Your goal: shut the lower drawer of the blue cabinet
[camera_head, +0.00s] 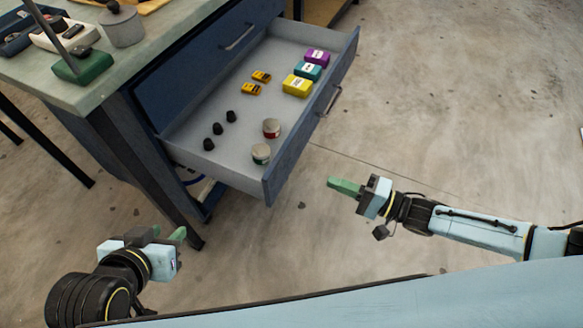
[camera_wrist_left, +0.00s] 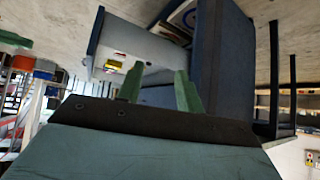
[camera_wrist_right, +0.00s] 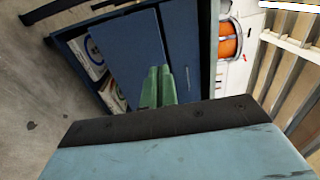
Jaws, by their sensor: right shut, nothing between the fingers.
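The blue cabinet (camera_head: 190,65) stands under the bench top. Its lower drawer (camera_head: 287,160) is pulled far out, with a bar handle (camera_head: 330,100) on its front. The closed upper drawer, with its own handle (camera_head: 238,37), is above it. My right gripper (camera_head: 332,184) is shut and empty, in front of the drawer front and apart from it. In the right wrist view its green fingertips (camera_wrist_right: 158,75) are together over blue panels. My left gripper (camera_head: 168,233) is near the bench leg, left of the drawer and apart from it. Its fingertips (camera_wrist_left: 156,78) are spread and empty.
The drawer holds purple, teal and yellow boxes (camera_head: 297,86), small orange items (camera_head: 250,88), black knobs (camera_head: 218,128) and two round tins (camera_head: 271,128). The floor right of the drawer is clear.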

